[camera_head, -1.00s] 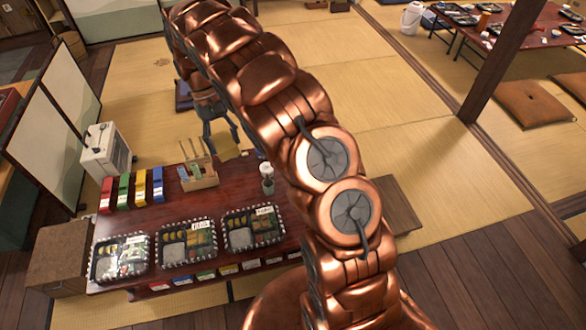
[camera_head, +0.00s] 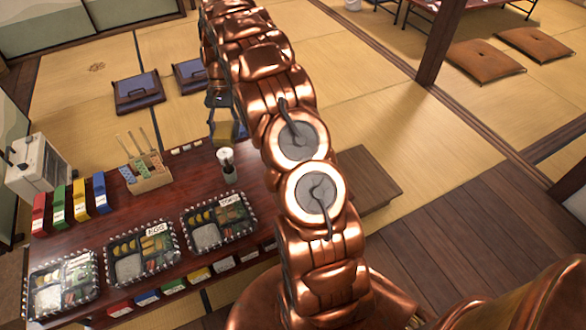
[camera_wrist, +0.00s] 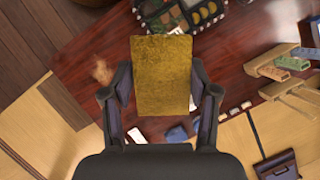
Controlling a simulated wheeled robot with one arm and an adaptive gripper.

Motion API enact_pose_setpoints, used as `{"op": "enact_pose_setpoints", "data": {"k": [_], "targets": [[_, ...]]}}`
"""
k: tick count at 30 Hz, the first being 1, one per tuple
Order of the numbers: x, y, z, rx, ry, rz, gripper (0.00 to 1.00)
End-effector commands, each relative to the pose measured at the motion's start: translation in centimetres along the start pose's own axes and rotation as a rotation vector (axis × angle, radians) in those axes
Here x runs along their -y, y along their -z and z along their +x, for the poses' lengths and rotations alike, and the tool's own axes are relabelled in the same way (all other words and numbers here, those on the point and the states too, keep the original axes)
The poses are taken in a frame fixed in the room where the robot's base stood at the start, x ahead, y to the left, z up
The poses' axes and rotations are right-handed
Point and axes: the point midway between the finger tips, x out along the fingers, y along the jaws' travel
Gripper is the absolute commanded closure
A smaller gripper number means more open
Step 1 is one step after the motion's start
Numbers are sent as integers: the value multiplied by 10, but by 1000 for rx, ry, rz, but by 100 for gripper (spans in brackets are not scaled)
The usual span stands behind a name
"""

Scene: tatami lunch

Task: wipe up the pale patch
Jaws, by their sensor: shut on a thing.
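My gripper (camera_wrist: 161,82) is shut on a flat yellow cloth or sponge (camera_wrist: 162,70), which sticks out ahead of the fingers above the dark red table (camera_wrist: 235,75). The pale patch (camera_wrist: 101,72) is a small beige smear on the table in the wrist view, left of the yellow piece and apart from it. In the head view my gripper (camera_head: 222,108) and the yellow piece (camera_head: 224,127) are over the table's far side, partly behind my arm. My arm hides the patch there.
Lunch trays (camera_head: 219,216) line the table's near side. A wooden holder (camera_head: 148,175), a cup (camera_head: 228,168), coloured binders (camera_head: 80,200) and a white appliance (camera_head: 38,165) stand on or beside it. A low wooden step (camera_head: 365,180) lies to the right. Cushions (camera_head: 483,60) lie farther off.

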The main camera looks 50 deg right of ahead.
Motion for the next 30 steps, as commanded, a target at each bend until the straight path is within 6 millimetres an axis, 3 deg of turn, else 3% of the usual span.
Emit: {"op": "enact_pose_setpoints", "data": {"k": [1,18,24,30], "targets": [[-11,17,21,2,22,51,68],[-122,136,127,-2,259,620,68],[-162,167,163,-3,334,803,68],[-188,184,182,-1,382,919,68]]}}
